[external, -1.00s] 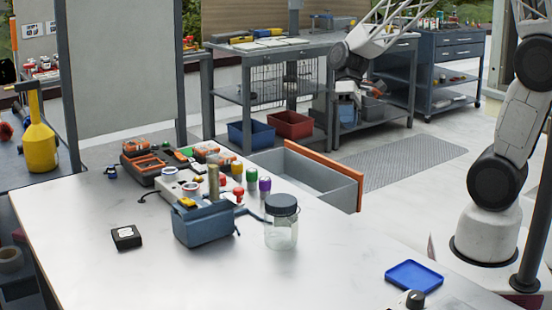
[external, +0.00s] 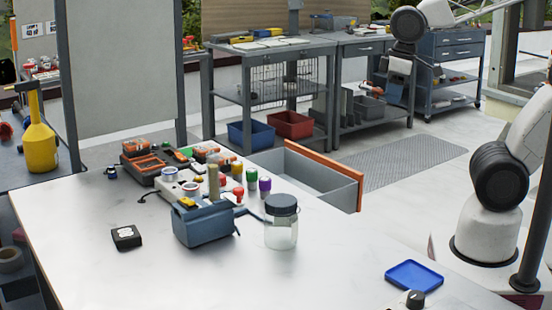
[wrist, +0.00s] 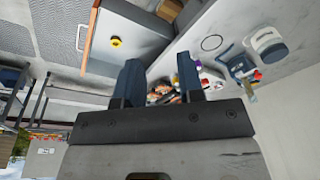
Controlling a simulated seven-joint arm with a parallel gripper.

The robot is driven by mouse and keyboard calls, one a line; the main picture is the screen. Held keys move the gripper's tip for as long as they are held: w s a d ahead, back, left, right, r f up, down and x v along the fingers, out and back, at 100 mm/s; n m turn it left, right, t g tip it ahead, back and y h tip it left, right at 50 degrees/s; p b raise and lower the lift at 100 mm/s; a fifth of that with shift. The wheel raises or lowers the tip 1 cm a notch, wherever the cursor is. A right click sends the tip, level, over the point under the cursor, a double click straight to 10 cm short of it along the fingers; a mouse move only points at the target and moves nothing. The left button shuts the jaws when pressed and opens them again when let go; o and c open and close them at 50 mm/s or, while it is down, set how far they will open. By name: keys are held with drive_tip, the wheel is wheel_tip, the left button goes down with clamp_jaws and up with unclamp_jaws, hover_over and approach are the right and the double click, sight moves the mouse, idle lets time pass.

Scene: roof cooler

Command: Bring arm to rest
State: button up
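My gripper (external: 395,92) hangs from my raised arm at the upper right of the external view, well above the floor and away from the workbench. In the wrist view my gripper (wrist: 160,78) shows two dark blue fingers standing apart, with nothing held between them. Cluttered bench items are visible far beyond the gap. The fingertips are small in the external view.
The workbench (external: 330,262) holds a lidded jar (external: 281,228), a blue-grey box (external: 203,222), a black box (external: 126,237) and a blue tray (external: 413,277). A drawer (external: 322,178) stands open, with a yellow round item (wrist: 116,41) inside. Shelving stands behind.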

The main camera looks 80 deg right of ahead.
drive_tip(key=shift+s+a+r+t+h, duration=0.35)
drive_tip(key=shift+s+r, duration=0.15)
drive_tip(key=shift+s, duration=0.25)
